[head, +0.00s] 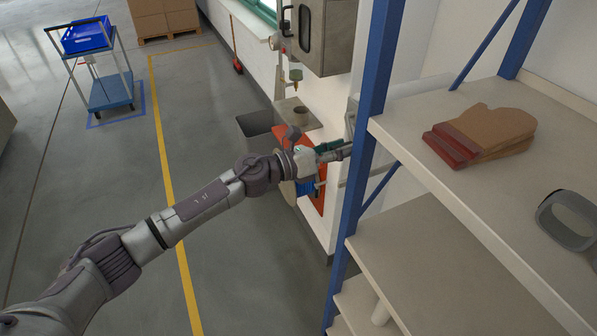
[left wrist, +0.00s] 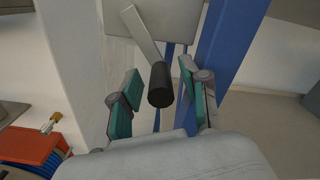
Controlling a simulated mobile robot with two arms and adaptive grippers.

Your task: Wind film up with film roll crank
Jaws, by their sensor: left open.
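The crank shows in the left wrist view as a flat grey lever with a black cylindrical knob (left wrist: 160,85). The lever hangs down from a grey plate or housing (left wrist: 165,15). My left gripper (left wrist: 162,100) is open, with one green-padded finger on either side of the black knob. The fingers look apart from the knob. In the head view my left gripper (head: 335,151) reaches in beside the blue shelf post, and the crank is hidden there. No film roll can be made out. My right gripper is not in view.
A blue shelf post (head: 368,120) stands right beside my left gripper. The shelf (head: 450,190) holds brown mitts (head: 485,135) and a grey goggle-like item (head: 570,220). A grey metal cabinet (head: 325,35) is above. A blue cart (head: 108,92) stands far left, with open floor between.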

